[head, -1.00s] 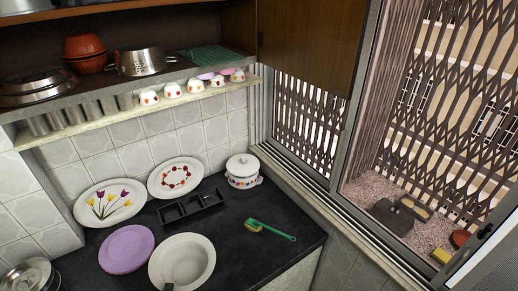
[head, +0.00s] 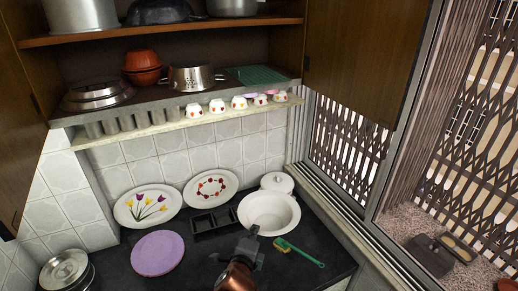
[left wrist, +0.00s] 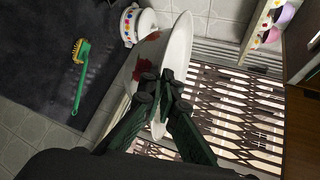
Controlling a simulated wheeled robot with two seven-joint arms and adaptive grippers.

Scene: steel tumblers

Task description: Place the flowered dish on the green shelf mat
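My left gripper (head: 251,240) is shut on the near rim of a white dish (head: 269,215), held up over the counter. In the left wrist view the dish (left wrist: 178,50) is seen nearly edge-on, with red flower marks on one face; my gripper's dark fingers (left wrist: 164,88) pinch its rim. The green mat (head: 262,75) lies on the grey shelf at the right, beside the steel colander. The held dish is below and apart from it. My right gripper is not in view.
A colander (head: 194,77) stands left of the mat. Small flowered cups (head: 217,105) line the ledge below. A cabinet door (head: 360,60) hangs open at the right. A lidded pot (head: 277,182), green brush (head: 300,252), purple plate (head: 157,253) and two leaning plates are on the counter.

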